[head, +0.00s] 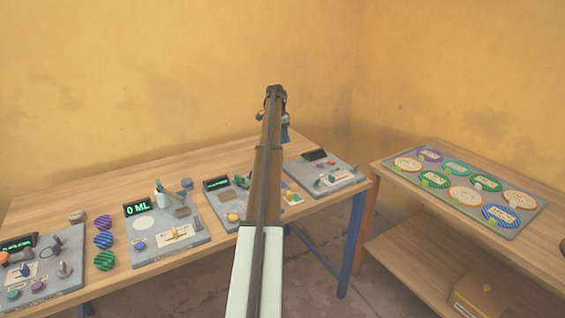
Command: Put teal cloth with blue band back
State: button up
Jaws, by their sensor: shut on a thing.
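My arm reaches away from the camera over the long wooden table. My gripper (284,114) hangs from its far end, mostly hidden behind the arm. It is shut on a dark teal cloth (285,134), which shows just right of the arm near the table's back right edge. Its band is too small to make out. I cannot tell whether the cloth touches the table.
Several grey panels with knobs, displays and small tools stand on the long table (110,190), including one under a "0 ML" display (137,208). Striped discs (103,240) lie between panels. A right table (400,158) bears a grey board (520,222) of coloured discs. A floor gap separates the tables.

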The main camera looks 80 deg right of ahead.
jog(key=shift+s+d+f, duration=0.1)
jog(key=shift+s+f, duration=0.15)
jog(key=shift+f, duration=4.75)
jog(key=shift+f, duration=0.1)
jog(key=o, duration=0.8)
jog(key=r, duration=0.4)
jog(key=w+a+r, duration=0.1)
jog(key=r, duration=0.7)
jog(key=shift+w+a, duration=0.15)
jog(key=shift+w, duration=0.05)
